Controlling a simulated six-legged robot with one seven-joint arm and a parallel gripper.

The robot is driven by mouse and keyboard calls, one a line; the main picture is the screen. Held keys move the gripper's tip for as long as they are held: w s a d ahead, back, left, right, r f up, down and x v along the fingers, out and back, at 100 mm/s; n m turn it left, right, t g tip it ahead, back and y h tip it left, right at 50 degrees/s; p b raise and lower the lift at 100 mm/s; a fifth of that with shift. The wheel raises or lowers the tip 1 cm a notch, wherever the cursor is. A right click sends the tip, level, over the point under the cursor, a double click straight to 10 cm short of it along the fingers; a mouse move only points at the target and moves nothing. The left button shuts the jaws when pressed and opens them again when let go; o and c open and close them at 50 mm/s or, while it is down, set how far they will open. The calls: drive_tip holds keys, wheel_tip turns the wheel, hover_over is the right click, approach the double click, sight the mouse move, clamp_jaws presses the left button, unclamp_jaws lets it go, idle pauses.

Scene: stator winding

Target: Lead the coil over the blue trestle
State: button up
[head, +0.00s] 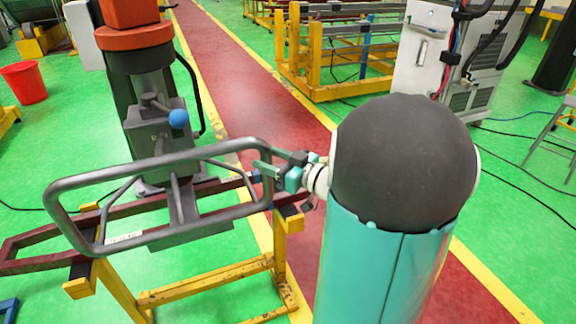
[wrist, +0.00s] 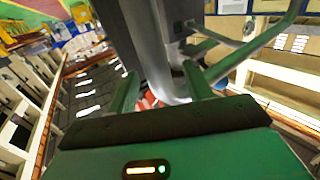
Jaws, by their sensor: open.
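A long dark red coil (head: 30,266) with pointed ends lies across a yellow trestle (head: 205,284) in the head view. A grey tubular handle frame (head: 75,182) is in front of the machine and partly above the coil. My gripper (head: 263,171) is at the right end of this frame, with its jaws open. In the wrist view my gripper (wrist: 162,92) has grey tubing (wrist: 172,88) between and beyond its fingers; contact is unclear. Only a blue piece (head: 8,307) shows at the lower left edge, possibly part of the blue trestle.
A dark machine column (head: 140,80) with an orange top stands behind the frame. A red bucket (head: 24,82) is at the left. Yellow racks (head: 315,85) and a white cabinet (head: 425,60) stand at the back.

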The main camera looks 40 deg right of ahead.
drive_tip(key=shift+x, duration=0.8)
clamp_jaws()
drive_tip(key=shift+d, duration=0.1)
idle(0.7)
idle(0.3)
idle(1.7)
